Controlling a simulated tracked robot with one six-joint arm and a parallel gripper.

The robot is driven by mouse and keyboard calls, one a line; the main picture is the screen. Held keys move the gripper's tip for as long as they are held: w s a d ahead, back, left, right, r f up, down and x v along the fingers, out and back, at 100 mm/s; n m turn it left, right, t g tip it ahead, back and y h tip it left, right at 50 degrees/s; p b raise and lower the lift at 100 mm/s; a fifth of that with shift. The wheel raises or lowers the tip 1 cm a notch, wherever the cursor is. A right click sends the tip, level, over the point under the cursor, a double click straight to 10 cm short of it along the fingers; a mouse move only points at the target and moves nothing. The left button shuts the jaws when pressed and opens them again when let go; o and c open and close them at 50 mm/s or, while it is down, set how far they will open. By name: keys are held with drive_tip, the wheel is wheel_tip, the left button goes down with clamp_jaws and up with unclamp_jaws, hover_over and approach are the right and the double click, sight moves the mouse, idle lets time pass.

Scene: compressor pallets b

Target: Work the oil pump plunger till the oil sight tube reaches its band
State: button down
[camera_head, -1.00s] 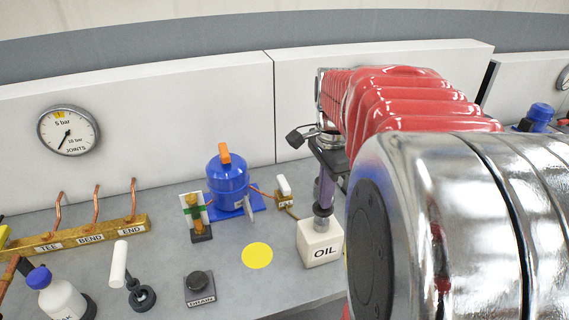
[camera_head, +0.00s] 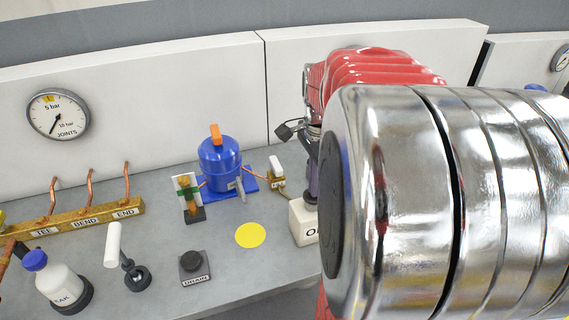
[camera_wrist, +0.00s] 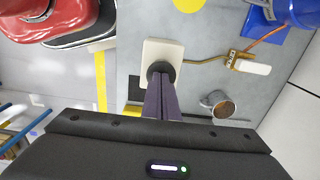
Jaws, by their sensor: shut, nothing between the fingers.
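The oil pump is a cream block marked OIL (camera_head: 303,222) at the bench's right, partly hidden behind my arm. In the wrist view the block (camera_wrist: 151,50) shows from above, with its dark round plunger top (camera_wrist: 160,70). My gripper (camera_wrist: 161,82) is shut, its purple fingers over the plunger top with nothing between them. Its tips seem to touch the plunger, but I cannot be sure. In the head view the fingers (camera_head: 312,185) point down at the block. The sight tube (camera_head: 187,192), amber with a green band, stands left of the blue tank; its exact level is too small to read.
A blue tank with an orange top (camera_head: 220,165) and a small brass valve with white handle (camera_head: 275,172) stand behind. A DRAIN button (camera_head: 194,264), a white lever (camera_head: 113,245) and a LEAK bottle (camera_head: 57,284) are at the left. A yellow disc (camera_head: 250,235) marks bare bench.

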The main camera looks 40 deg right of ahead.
drive_tip(key=shift+s+a+f, duration=0.1)
drive_tip(key=shift+f, duration=0.3)
drive_tip(key=shift+r, duration=0.15)
wheel_tip(320, 180, up, 14)
drive_tip(key=shift+r, duration=0.15)
idle(0.4)
idle(0.6)
